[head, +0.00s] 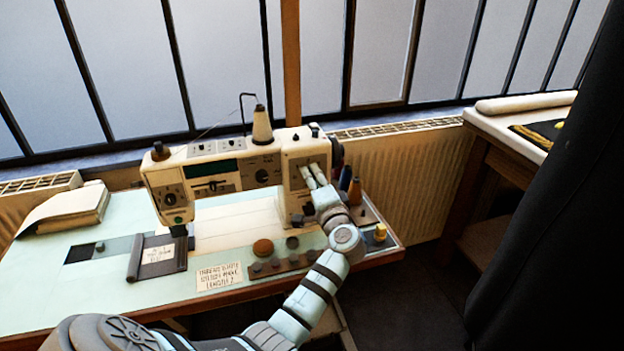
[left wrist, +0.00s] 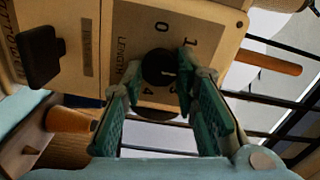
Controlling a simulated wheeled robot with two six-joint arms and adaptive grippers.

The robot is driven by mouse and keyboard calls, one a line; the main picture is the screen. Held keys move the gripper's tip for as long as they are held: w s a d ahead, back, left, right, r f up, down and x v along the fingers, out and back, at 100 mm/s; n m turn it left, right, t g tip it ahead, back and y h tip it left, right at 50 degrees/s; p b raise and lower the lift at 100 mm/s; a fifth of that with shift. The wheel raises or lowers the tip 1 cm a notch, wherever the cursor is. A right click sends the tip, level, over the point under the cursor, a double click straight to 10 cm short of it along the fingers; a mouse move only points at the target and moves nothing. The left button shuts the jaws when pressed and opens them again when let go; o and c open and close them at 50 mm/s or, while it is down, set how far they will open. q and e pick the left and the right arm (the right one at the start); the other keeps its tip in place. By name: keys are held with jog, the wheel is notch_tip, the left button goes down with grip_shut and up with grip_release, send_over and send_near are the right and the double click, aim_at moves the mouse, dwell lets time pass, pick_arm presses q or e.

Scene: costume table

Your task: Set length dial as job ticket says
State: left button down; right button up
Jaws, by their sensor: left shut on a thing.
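The length dial (left wrist: 158,66) is a dark round knob on a cream plate marked LENGTH, on the right end of the sewing machine (head: 215,166). My right gripper is not in view.
A thread cone (head: 262,126) stands on the machine. A dark holder with a card (head: 158,256), a round brown pad (head: 263,247) and a pale book (head: 66,208) lie on the table.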

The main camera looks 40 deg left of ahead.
pick_arm(q)
jog(key=shift+r, duration=0.1)
jog(key=c, duration=1.3)
grip_release()
jog(key=shift+w+d, duration=0.15)
jog(key=shift+s+d, duration=0.15)
jog(key=shift+s, duration=0.05)
jog(key=v, duration=0.7)
jog(key=shift+d, duration=0.1)
